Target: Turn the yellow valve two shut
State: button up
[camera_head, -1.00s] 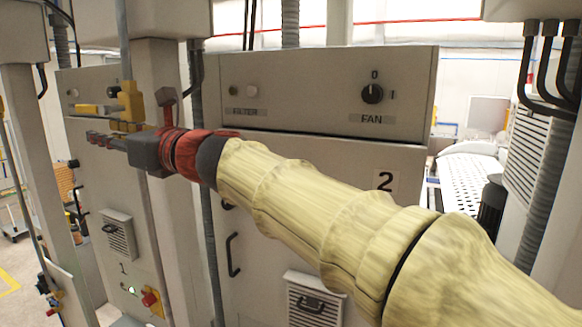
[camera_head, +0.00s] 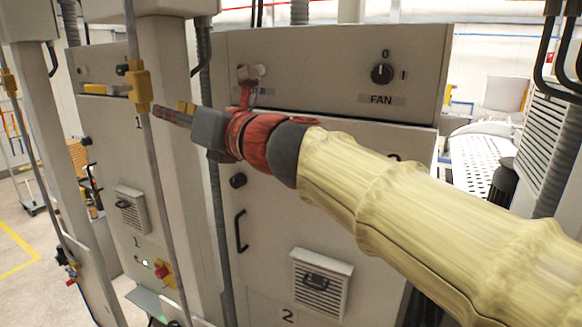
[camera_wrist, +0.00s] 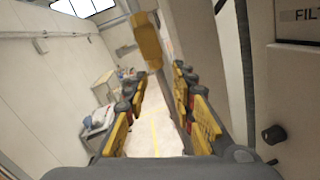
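A yellow valve (camera_head: 139,85) sits on a vertical grey pipe in front of the cabinets. A yellow lever (camera_head: 95,89) reaches left from it, crosswise to the pipe. I cannot read a number on the valve. My gripper (camera_head: 160,111) is just right of the pipe and slightly below the valve in the head view. In the wrist view the yellow valve (camera_wrist: 148,40) appears ahead, between and beyond the fingertips. My gripper's fingers (camera_wrist: 158,92) are spread apart with nothing between them. I see no contact with the valve.
Another yellow valve (camera_head: 9,80) is on a pipe at the far left. The FAN knob (camera_head: 382,74) is on the cabinet panel at the right. A grey conduit (camera_head: 214,190) runs beside the pillar. Floor shows at the lower left.

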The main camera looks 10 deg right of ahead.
jog(key=s+d+f+m+t+h, duration=0.1)
jog(key=d+f+m+h, duration=0.4)
jog(key=d+m, duration=0.5)
jog(key=d+f+m+t+h, duration=0.1)
jog(key=d+f+m+h, duration=0.4)
jog(key=d+m, duration=0.5)
jog(key=shift+s+f+h, duration=0.35)
jog(key=shift+s+h, duration=0.05)
jog(key=shift+d, duration=0.1)
jog(key=s+d+f+m+g+h+b, duration=0.1)
jog(key=s+d+f+m+g+b, duration=0.2)
jog(key=f, duration=0.4)
jog(key=s+d+f+m+g+h, duration=0.1)
jog(key=s+f+m, duration=0.1)
jog(key=f+m, duration=0.45)
jog(key=s+d+f+m+g+h+b, duration=0.1)
jog(key=s+d+f+m+g+b, duration=0.15)
jog(key=f, duration=0.65)
jog(key=s+f+m+g+b, duration=0.1)
jog(key=s+f+b, duration=0.4)
jog(key=f, duration=0.8)
jog(key=s+f+m+g+y+b, duration=0.1)
jog(key=s+f+m+b, duration=0.3)
jog(key=f+b, duration=0.7)
jog(key=s+f+m+g+b, duration=0.2)
jog(key=s+f+b, duration=0.6)
jog(key=f, duration=0.6)
jog(key=shift+s+a+f+m+y, duration=0.3)
jog(key=shift+m+y, duration=0.1)
jog(key=shift+m, duration=0.3)
